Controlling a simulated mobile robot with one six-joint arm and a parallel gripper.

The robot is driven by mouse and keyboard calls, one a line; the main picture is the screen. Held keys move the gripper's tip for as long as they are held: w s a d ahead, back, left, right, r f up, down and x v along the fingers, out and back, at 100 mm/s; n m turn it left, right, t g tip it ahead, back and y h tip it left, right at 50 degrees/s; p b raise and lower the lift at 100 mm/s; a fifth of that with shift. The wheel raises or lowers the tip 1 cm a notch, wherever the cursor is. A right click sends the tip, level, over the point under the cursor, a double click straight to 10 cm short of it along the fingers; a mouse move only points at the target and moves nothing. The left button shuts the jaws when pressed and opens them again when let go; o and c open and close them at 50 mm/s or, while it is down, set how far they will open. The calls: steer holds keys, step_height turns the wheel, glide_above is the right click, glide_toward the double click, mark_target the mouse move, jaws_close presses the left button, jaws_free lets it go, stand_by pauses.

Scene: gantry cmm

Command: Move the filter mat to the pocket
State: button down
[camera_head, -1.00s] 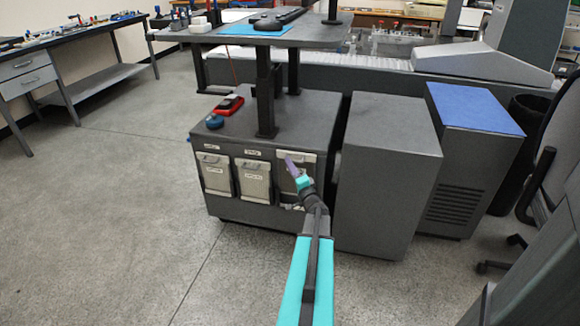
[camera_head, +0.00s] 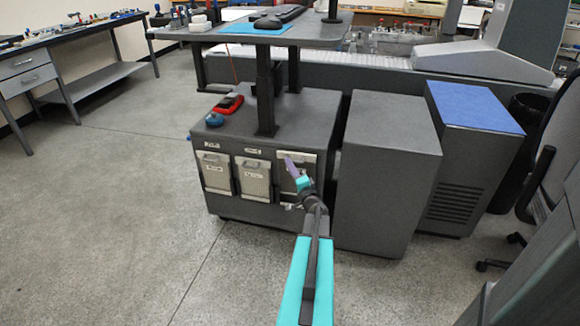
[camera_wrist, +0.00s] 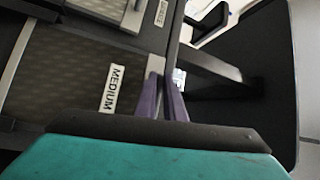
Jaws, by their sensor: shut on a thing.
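My gripper (camera_head: 291,167), with purple fingers and a teal body, is at the upper part of the rightmost pocket (camera_head: 314,176) on the front of the grey cabinet. In the wrist view its fingers (camera_wrist: 163,97) are closed together at a pale grey edge strip (camera_wrist: 155,64) beside a dark woven panel (camera_wrist: 75,67) marked MEDIUM. The strip seems to be the filter mat's edge; the fingers hide where they meet it. In the head view my gripper and arm cover much of the rightmost pocket. Pale panels fill the left pocket (camera_head: 216,176) and middle pocket (camera_head: 253,182).
A red instrument (camera_head: 227,103) and a blue item (camera_head: 214,120) lie on the cabinet top (camera_head: 300,120). A desk on a column overhangs its back. A grey box (camera_head: 388,150) stands close on the right, then a blue-topped cabinet (camera_head: 475,110). The left floor is clear.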

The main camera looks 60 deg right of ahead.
mark_target(290, 178)
steer(key=shift+f, duration=0.45)
steer(key=shift+p, duration=0.35)
stand_by(0.5)
steer(key=shift+f+b, duration=0.5)
steer(key=shift+f, duration=2.25)
stand_by(1.2)
steer(key=c, duration=1.8)
jaws_free()
steer(key=shift+o, duration=0.2)
steer(key=shift+s, duration=0.1)
steer(key=p+v, duration=0.1)
steer(key=v, duration=1.2)
steer(key=shift+s+a, duration=0.15)
steer(key=shift+s, duration=0.15)
steer(key=shift+w, duration=0.1)
